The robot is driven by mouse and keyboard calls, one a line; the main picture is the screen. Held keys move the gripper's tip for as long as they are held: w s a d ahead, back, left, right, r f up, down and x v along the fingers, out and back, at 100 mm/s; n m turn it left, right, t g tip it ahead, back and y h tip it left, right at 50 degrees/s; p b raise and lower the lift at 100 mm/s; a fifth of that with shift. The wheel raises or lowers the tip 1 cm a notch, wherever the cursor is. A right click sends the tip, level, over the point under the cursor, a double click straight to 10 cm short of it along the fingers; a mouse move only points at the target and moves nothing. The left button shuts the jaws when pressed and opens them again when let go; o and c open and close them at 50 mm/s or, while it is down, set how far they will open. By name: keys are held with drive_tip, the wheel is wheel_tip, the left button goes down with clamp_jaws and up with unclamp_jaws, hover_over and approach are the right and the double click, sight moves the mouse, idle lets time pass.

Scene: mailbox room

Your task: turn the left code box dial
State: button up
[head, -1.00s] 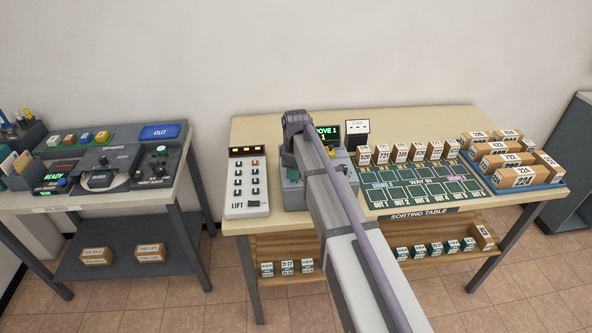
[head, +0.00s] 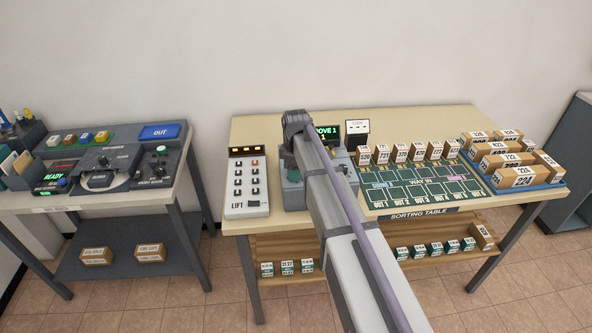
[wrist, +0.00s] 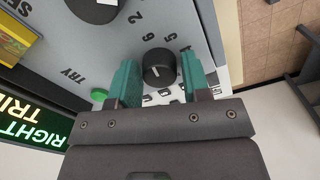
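The code box panel (wrist: 62,72) is grey and fills the upper left of the wrist view, its print upside down. A black round dial with a white mark (wrist: 158,68) sits between the two teal fingertips of my gripper (wrist: 160,78). The fingers are open, one on each side of the dial, with a small gap showing on both sides. A second black dial (wrist: 93,8) is cut off at the top edge.
A green button (wrist: 99,94) lies near the left finger. A lit sign (wrist: 28,130) is at the lower left. On the table, a lift panel (head: 247,182) stands left of the box, and a sorting board (head: 425,184) with cartons is to the right.

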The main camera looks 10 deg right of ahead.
drive_tip(key=shift+o, duration=1.4)
drive_tip(key=shift+r, duration=0.1)
wheel_tip(320, 180, up, 11)
drive_tip(key=p, duration=1.1)
drive_tip(key=shift+f, duration=0.2)
